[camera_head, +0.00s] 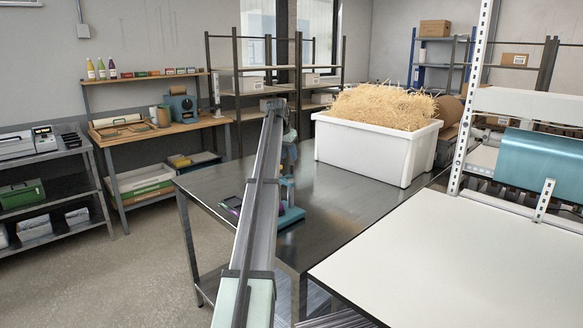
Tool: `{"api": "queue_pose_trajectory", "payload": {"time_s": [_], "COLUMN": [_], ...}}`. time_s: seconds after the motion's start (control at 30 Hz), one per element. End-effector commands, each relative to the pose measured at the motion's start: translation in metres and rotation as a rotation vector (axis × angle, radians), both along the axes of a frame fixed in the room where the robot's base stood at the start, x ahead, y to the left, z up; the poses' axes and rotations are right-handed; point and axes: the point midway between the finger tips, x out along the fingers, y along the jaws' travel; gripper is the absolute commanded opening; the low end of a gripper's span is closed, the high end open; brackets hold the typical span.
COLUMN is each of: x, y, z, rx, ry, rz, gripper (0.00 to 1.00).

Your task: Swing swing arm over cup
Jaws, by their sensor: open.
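A teal device (290,214) stands on the steel table, with a flat base and an upright part above it. A long grey beam, which I take to be part of my own arm, rises from the bottom of the picture and covers its left side. I cannot tell which part of the device is the swing arm, or how it is turned. I cannot make out a cup by it; that area is partly hidden. My gripper's fingers cannot be made out in this view.
The steel table (335,205) has bare room right of the device. A white bin (360,158) heaped with straw (385,107) stands at its back. A small dark item (231,204) lies near its left edge. A white-topped table (470,262) fills the right foreground, with a perforated post (473,100).

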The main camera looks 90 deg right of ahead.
Motion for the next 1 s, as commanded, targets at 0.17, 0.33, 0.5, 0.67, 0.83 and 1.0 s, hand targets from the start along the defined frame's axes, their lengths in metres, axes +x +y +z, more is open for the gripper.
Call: {"api": "queue_pose_trajectory", "payload": {"time_s": [0.17,0.33,0.5,0.67,0.83,1.0], "x": [-0.006,-0.010,-0.012,-0.013,-0.013,-0.013], "y": [-0.010,-0.018,-0.021,-0.023,-0.023,-0.023], "z": [-0.029,-0.049,-0.060,-0.063,-0.063,-0.063], "rx": [0.001,0.000,0.000,-0.001,-0.001,-0.001], "ry": [-0.001,0.000,-0.001,0.000,0.000,0.000], "rz": [0.000,0.000,0.000,0.000,0.000,0.000], "gripper": [0.42,0.42,0.42,0.42,0.42,0.31]}}
